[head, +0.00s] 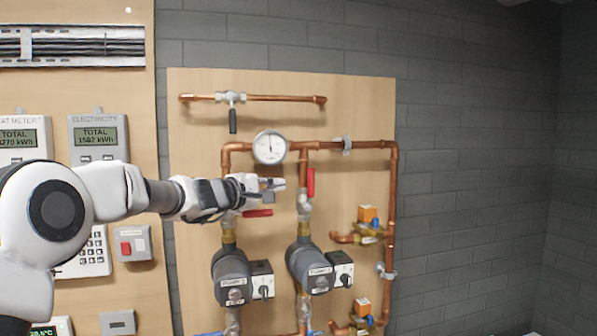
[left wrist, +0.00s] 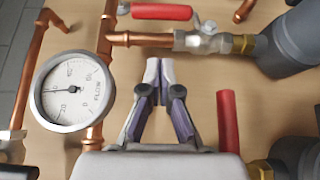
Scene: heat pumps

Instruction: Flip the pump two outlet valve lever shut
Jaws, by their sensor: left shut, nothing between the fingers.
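The right-hand pump (head: 310,270), which I take as pump two, has an outlet valve (head: 304,205) above it. Its red lever (head: 311,182) stands upright, in line with the pipe. In the left wrist view that lever (left wrist: 160,12) lies along the pipe beside the valve (left wrist: 200,42). My left gripper (head: 279,186) is shut and empty, pointing right toward this lever, just left of it. In the left wrist view its fingertips (left wrist: 160,72) are together, apart from the lever and just short of the pump-two pipe. My right gripper is not in view.
The left pump (head: 232,275) has its own red lever (head: 258,213) lying across its pipe, just below my gripper; it also shows in the left wrist view (left wrist: 228,120). A round flow gauge (head: 270,147) and copper pipes are close above the gripper.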

